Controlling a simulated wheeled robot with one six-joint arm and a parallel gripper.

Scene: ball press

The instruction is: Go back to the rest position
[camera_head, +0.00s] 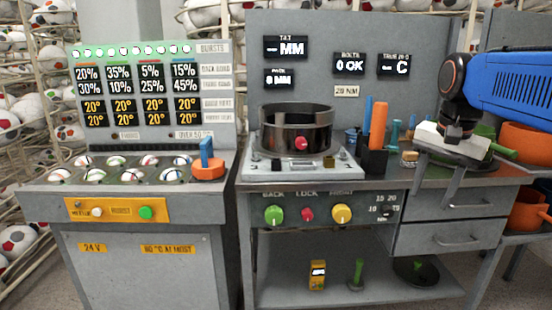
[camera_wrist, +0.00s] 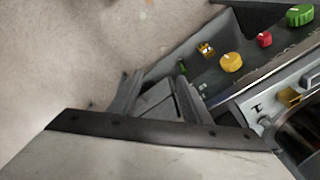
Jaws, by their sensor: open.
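My gripper (camera_head: 437,188) is at the right end of the press bench, in front of the drawers, pointing down. Its pale body hangs below my blue arm. In the wrist view its two grey fingers (camera_wrist: 158,97) stand apart, and I see no object held between them. The fingers look close to the drawer fronts in the head view; I cannot tell whether they touch.
The bench holds a round dark press pot (camera_head: 296,130), an orange-handled tool (camera_head: 378,125) and several knobs, such as a yellow one (camera_head: 341,214). Orange bowls (camera_head: 525,145) stand at right. A lower shelf (camera_head: 390,291) holds small items. A panel console (camera_head: 140,205) stands at left.

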